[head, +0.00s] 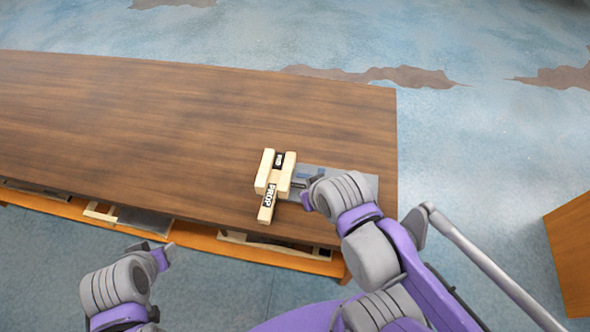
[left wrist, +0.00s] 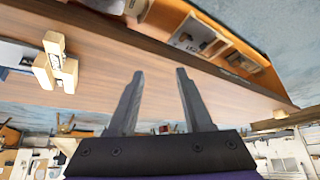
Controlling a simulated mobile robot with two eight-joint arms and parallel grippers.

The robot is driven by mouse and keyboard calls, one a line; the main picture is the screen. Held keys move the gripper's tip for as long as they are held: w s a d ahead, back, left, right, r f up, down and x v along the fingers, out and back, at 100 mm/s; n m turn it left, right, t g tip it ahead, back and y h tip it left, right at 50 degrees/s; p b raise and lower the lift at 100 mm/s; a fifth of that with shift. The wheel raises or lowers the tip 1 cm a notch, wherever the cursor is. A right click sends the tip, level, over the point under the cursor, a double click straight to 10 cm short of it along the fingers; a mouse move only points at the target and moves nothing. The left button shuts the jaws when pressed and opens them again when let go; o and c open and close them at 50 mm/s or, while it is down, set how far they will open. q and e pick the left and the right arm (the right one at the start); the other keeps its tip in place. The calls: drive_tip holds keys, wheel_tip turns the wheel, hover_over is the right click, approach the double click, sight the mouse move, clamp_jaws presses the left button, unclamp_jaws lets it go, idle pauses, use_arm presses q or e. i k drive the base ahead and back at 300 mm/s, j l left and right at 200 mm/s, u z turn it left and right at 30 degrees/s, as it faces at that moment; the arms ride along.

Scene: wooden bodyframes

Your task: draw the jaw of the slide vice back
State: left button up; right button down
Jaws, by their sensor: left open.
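The slide vice appears to be the grey plate (head: 361,183) with a blue part (head: 302,174) at the right end of the table. Pale wooden pieces (head: 264,170) labelled in black, one reading PROP, form a cross beside its left end; whether they are clamped I cannot tell. They also show in the left wrist view (left wrist: 55,62). My right gripper (head: 308,190) is at the blue part, close to the wood; its hand hides part of the plate, and its jaw opening is unclear. My left gripper (left wrist: 160,74) is open and empty, off the table's front edge.
The brown table (head: 150,130) is clear to the left of the wooden pieces. Open compartments run under its front edge, with a grey panel (head: 145,221) in one. An orange-brown cabinet (head: 570,245) stands at the far right.

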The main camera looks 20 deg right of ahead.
sight(295, 176)
drive_tip(key=l+z, duration=0.1)
drive_tip(key=z, duration=1)
drive_tip(key=i+j, duration=0.05)
